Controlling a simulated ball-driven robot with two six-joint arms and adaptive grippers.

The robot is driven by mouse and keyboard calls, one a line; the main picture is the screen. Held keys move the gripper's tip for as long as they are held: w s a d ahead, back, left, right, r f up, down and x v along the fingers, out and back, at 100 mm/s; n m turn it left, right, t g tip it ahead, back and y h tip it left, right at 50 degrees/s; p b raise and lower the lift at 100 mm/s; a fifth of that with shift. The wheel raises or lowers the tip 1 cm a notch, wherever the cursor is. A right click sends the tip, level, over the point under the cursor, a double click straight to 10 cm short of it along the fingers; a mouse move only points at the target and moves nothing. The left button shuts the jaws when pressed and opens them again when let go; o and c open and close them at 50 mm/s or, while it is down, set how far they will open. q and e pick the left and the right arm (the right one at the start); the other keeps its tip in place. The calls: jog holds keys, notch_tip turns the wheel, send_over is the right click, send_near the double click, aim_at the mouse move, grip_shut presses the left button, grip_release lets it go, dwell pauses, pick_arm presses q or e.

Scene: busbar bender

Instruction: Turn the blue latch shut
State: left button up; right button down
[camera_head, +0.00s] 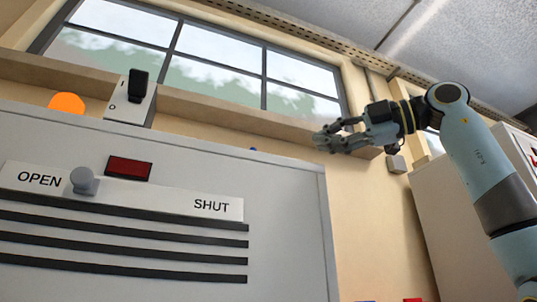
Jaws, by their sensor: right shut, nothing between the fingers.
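My right gripper (325,143) is raised in front of the wall below the window, to the right of and above the grey cabinet's top right corner. It is shut and empty, and touches nothing that I can see. A small blue spot (252,149) shows at the cabinet's top edge. It is mostly hidden, and I cannot tell whether it is the blue latch. No other blue latch shows. My left gripper is out of view.
The grey cabinet (285,205) has a grey knob (83,181) at the OPEN end of its label strip, a red panel (128,168) and dark slots. A switch box (133,105) and an orange dome (67,103) show above it. A pale cabinet (440,220) stands at right.

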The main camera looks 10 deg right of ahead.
jog(key=p+x, duration=0.5)
jog(key=x, duration=0.6)
jog(key=shift+w+a+r+p, duration=0.1)
jog(key=shift+a+r+p, duration=0.05)
jog(key=shift+a+p, duration=0.2)
jog(key=shift+w+a, duration=0.5)
jog(key=shift+a, duration=0.05)
